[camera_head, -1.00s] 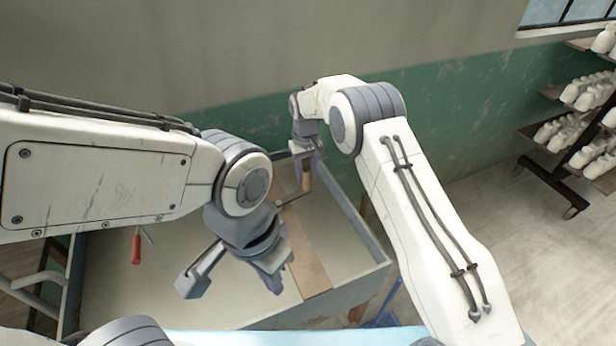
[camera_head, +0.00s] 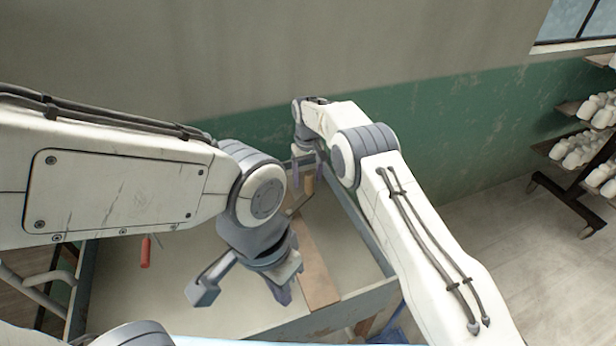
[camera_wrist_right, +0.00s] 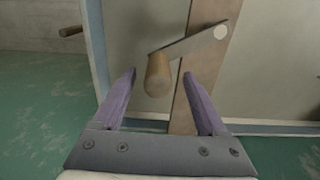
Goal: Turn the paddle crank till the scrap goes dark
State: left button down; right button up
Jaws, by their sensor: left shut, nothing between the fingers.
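The crank has a wooden handle (camera_wrist_right: 158,76) on a flat metal arm (camera_wrist_right: 190,42), which runs up right to a pale round pivot (camera_wrist_right: 221,32) by a brown plank. My right gripper (camera_wrist_right: 160,74) is open, its purple fingers on either side of the handle with gaps showing. In the head view my right gripper (camera_head: 307,168) is at the handle and hides part of the crank. My left gripper (camera_head: 283,294) is shut and empty, above the tub. No paddle is visible.
The brown plank (camera_head: 318,280) crosses the tub. A red-handled tool (camera_head: 145,252) hangs at the tub's left. The green and grey wall (camera_head: 450,120) stands close behind. A rack with white pieces (camera_head: 585,150) stands at the right, with open floor before it.

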jog(key=shift+o, duration=1)
jog(key=shift+r, duration=0.1)
notch_tip(320, 180, up, 9)
jog(key=p, duration=0.6)
jog(key=shift+d, duration=0.1)
